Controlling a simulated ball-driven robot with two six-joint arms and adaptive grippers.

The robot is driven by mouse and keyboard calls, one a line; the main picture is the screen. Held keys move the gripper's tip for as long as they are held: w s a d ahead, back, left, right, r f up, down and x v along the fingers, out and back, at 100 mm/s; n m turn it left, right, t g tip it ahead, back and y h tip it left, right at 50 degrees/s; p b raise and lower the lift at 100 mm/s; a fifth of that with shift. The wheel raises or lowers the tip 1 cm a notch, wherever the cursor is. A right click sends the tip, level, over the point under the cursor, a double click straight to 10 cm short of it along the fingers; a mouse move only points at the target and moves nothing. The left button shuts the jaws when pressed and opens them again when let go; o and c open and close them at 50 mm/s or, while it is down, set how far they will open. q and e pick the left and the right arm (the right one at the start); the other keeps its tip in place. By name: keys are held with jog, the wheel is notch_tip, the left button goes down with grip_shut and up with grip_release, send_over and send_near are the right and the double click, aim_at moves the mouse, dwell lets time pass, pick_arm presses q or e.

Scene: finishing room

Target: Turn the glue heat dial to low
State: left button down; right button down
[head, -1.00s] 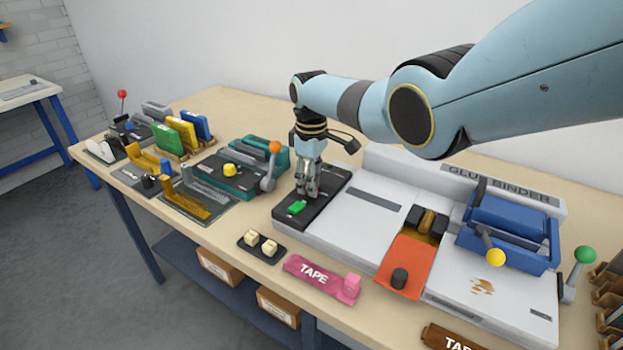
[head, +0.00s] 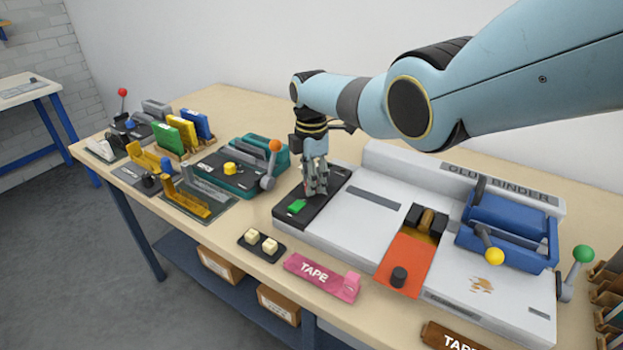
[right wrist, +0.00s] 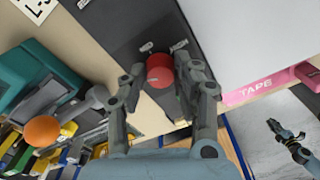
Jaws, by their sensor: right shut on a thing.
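In the head view the dial is hidden by my right gripper (head: 315,190), which points down onto the panel (head: 325,198). In the right wrist view my right gripper (right wrist: 160,90) has a finger on each side of the dial and is shut on it. What looks like my left gripper (right wrist: 284,130) shows small over the floor; its jaws are unclear.
A green switch (head: 297,206) sits on the panel just in front of my right gripper. A teal machine with an orange-ball lever (head: 275,146) stands to the left. The binder's white body (head: 350,220) lies to the right, with a pink tape strip (head: 312,275) in front.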

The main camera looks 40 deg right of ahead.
jog(key=shift+n, duration=0.7)
jog(key=c, duration=1)
grip_release()
notch_tip(320, 180, up, 12)
